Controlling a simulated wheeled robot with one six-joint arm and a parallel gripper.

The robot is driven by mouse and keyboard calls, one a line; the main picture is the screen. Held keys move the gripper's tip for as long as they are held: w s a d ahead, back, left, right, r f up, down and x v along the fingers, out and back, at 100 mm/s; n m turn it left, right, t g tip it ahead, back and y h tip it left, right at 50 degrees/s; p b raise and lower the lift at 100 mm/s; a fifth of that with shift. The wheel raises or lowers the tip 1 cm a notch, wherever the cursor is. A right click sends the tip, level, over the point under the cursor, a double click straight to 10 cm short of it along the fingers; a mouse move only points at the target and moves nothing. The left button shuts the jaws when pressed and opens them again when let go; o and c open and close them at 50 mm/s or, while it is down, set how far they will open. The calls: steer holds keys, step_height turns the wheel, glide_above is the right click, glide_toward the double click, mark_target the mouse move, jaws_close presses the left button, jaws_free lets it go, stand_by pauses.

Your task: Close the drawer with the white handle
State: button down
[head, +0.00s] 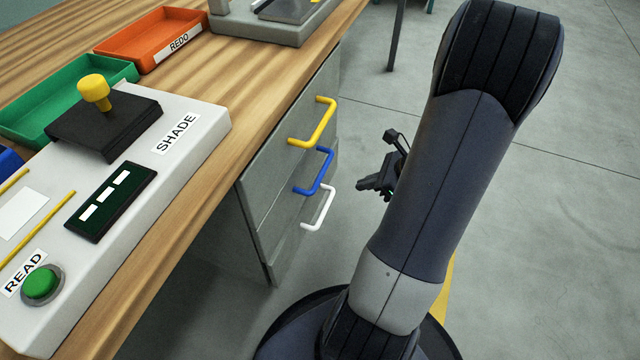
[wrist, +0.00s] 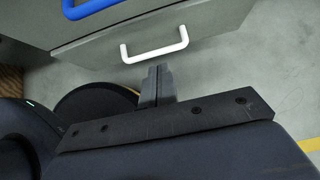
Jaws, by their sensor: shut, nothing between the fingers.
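The white handle (head: 319,209) is the lowest of the three handles in the head view, on the grey drawer unit under the bench. In the wrist view the white handle (wrist: 155,48) is on a grey drawer front (wrist: 212,32). How far this drawer stands out is hard to tell. My gripper (head: 368,184) is shut and empty, right of the handles in the head view, partly hidden behind my arm. In the wrist view my gripper's fingertips (wrist: 157,70) are just below the white handle in the picture; contact cannot be made out.
A yellow handle (head: 314,123) and a blue handle (head: 315,172) are above the white one. The wooden bench top (head: 262,85) carries a grey control panel (head: 200,140), a green tray (head: 75,85) and an orange tray (head: 150,40). Open floor (head: 570,200) lies to the right.

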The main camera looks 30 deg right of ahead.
mark_target(323, 187)
steer(key=b+x, duration=0.1)
steer(key=x, duration=0.3)
steer(key=r+b+x, duration=0.1)
steer(key=b+x, duration=0.1)
steer(key=x, duration=0.2)
steer(key=w+a+b+x, duration=0.1)
steer(key=b+x, duration=0.1)
steer(key=x, duration=0.2)
steer(key=shift+w+r, duration=0.1)
steer(key=shift+r, duration=0.2)
steer(key=shift+w+a, duration=0.15)
steer(key=shift+w, duration=0.2)
steer(key=shift+w+a+r, duration=0.1)
